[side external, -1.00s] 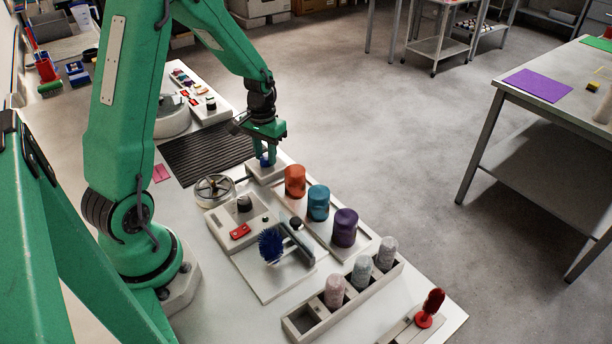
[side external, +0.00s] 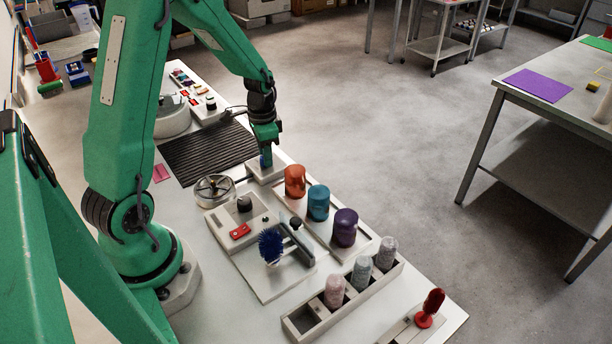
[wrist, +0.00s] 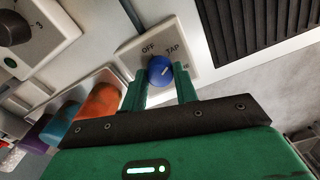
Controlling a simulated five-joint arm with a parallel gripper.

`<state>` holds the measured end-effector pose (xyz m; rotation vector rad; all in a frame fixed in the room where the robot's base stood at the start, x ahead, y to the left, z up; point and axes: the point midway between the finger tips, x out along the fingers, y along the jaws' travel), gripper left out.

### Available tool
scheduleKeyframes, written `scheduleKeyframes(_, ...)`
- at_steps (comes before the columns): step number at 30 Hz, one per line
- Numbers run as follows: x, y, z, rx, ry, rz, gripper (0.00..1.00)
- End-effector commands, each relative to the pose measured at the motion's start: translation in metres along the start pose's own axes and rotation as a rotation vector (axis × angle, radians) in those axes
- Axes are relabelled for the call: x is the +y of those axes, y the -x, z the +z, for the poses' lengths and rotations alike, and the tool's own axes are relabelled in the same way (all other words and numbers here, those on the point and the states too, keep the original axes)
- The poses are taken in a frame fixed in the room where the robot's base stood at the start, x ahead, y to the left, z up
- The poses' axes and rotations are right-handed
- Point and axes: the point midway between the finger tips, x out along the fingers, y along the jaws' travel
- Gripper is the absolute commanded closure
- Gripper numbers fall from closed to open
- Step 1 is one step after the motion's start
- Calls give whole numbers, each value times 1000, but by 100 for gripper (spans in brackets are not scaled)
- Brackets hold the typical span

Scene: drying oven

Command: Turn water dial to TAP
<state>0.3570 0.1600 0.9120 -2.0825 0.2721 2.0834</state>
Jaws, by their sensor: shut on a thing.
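The blue water dial (wrist: 160,70) sits on a pale square plate (wrist: 185,32) marked OFF and TAP. In the wrist view, a short white mark on the dial slants up to the right, roughly toward the TAP side. My gripper (wrist: 160,80) is shut on the dial, with one green finger on each side of it. In the side view, my gripper (side external: 267,158) points straight down onto the plate, and the dial is mostly hidden behind the fingers.
An orange cup (side external: 295,181), a teal cup (side external: 318,203) and a purple cup (side external: 344,228) stand in a row close to the dial plate. A black ribbed mat (side external: 208,152) lies on its other side. A round metal part (side external: 215,188) is nearby.

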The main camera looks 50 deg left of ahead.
Motion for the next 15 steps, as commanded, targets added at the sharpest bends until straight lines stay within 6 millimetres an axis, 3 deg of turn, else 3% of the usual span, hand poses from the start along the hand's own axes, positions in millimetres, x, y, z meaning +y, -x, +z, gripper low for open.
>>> scheduleKeyframes(10,0,1,0,1,-3,-1,94)
scheduleKeyframes(11,0,1,0,1,-3,-1,67)
scheduleKeyframes(13,0,1,0,1,-3,-1,53)
scheduleKeyframes(15,0,1,0,1,-3,-1,49)
